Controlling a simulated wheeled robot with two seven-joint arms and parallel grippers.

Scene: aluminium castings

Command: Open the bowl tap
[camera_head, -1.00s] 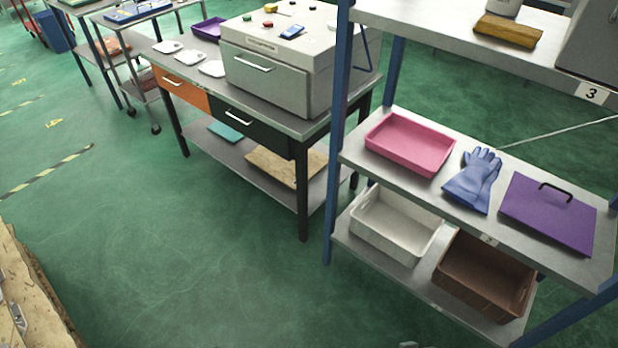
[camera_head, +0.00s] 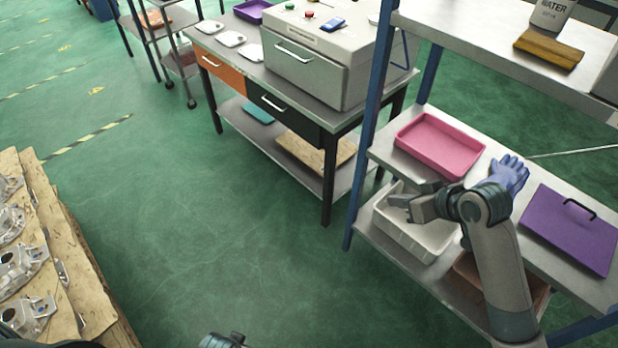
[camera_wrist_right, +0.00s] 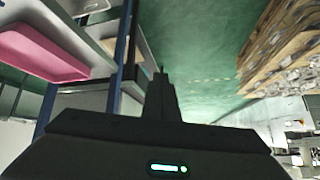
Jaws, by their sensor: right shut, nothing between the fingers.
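No bowl or tap can be made out in either view. My right gripper (camera_head: 398,204) is in front of the shelf rack, over the white bin in the head view, its fingers shut and empty. In the right wrist view its dark closed fingers (camera_wrist_right: 160,92) point up the picture, with nothing between them. A small grey part at the bottom edge of the head view may be my left gripper (camera_head: 222,341); its jaws cannot be made out.
The rack holds a pink tray (camera_head: 440,146), a blue glove (camera_head: 510,174), a purple lidded panel (camera_head: 570,228) and a white bin (camera_head: 412,238). A grey machine (camera_head: 318,62) stands on a workbench. Castings (camera_head: 22,265) lie on stacked boards at left. Green floor (camera_head: 210,215) between is clear.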

